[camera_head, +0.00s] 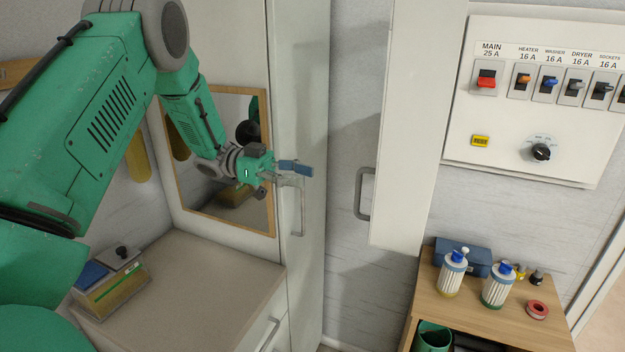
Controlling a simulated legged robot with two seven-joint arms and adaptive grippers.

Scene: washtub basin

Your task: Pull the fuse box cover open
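The fuse box (515,133) is on the wall at the upper right, with its breakers, red main switch and dial exposed. Its white cover (411,120) stands swung out at the box's left side. The cover's grey handle (364,194) is on its left edge. My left gripper (302,172) is left of that handle, apart from it in the picture, in front of a tall white cabinet. A blue fingertip pad shows, but the finger gap is unclear. Nothing is visibly held. My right gripper is out of view.
The tall cabinet (300,60) has a handle (300,212) just below my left gripper. A mirror (225,212) and a counter (190,275) lie behind and below my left arm. A wooden shelf (480,318) with bottles and a blue case stands below the fuse box.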

